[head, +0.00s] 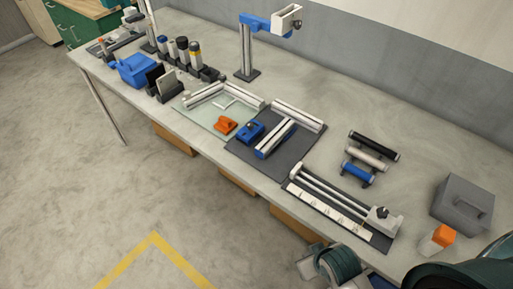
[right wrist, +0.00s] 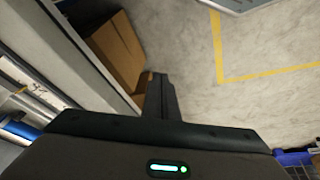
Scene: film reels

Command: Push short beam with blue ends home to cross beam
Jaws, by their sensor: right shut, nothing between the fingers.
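The short beam (head: 275,140) lies on a dark mat (head: 241,148) in the middle of the bench, in the head view. Its near end is blue; its far end comes up to the pale cross beam (head: 299,114). I cannot tell whether the two touch or a small gap is left. My right gripper (right wrist: 160,98) is shut and empty in the right wrist view, over the floor beside the bench edge, away from the beams. My left gripper is not in view.
A blue block (head: 250,131) sits left of the short beam, and an orange block (head: 225,125) on the pale green mat. A railed fixture (head: 343,200), coloured rollers (head: 366,153) and a grey box (head: 463,204) stand to the right. A blue-armed stand (head: 247,55) rises behind.

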